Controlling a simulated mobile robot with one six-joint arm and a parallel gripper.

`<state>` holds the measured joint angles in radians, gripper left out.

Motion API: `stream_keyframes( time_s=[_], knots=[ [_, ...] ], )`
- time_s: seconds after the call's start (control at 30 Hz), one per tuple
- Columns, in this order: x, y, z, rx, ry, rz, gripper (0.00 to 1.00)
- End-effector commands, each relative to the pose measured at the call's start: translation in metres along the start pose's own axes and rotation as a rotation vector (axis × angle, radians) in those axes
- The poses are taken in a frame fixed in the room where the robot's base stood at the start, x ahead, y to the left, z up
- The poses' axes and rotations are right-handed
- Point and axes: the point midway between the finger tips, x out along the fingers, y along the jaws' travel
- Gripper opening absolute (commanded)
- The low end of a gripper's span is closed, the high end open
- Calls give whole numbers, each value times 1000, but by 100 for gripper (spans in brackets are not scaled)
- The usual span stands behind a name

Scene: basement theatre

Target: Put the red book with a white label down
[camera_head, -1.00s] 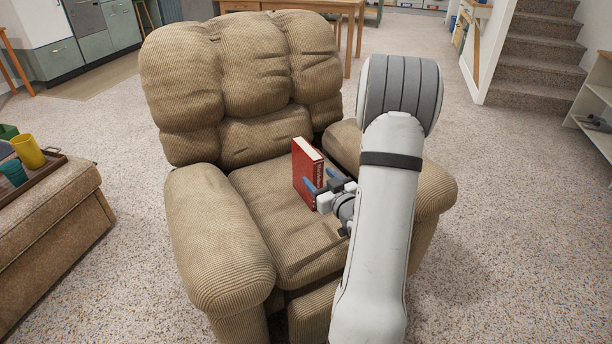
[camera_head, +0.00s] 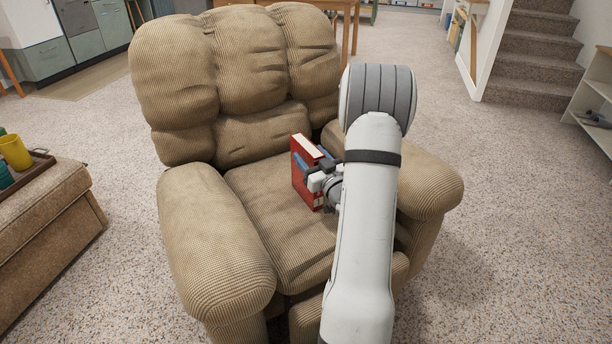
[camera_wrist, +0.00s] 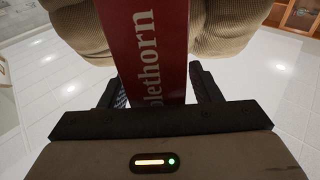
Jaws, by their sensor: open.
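The red book (camera_head: 304,186) stands upright on the seat of the tan armchair (camera_head: 282,238), near the armrest on the right. Its pale page edge faces up. In the wrist view its red spine (camera_wrist: 147,50) shows large white lettering, and I cannot make out a separate label. My gripper (camera_head: 314,166) is open around the book, with a finger on each side of the spine in the wrist view (camera_wrist: 158,88). There are small gaps between the fingers and the spine there. My arm hides part of the seat and the right armrest.
The armchair's left armrest (camera_head: 212,240) and backrest (camera_head: 245,70) bound the seat. The left and front of the seat are bare. A brown ottoman (camera_head: 55,225) with a tray and cups stands at the left. Open carpet lies around, with stairs (camera_head: 535,60) at the back right.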

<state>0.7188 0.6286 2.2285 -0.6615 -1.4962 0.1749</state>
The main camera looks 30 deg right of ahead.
Motion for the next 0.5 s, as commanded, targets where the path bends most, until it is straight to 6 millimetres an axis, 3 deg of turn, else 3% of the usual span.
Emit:
stream_keyframes(
  time_s=[0.2, 0.5],
  knots=[
    [1, 1, 0, 0, 0, 2, 57],
    [0, 1, 0, 0, 0, 2, 33]
  ],
)
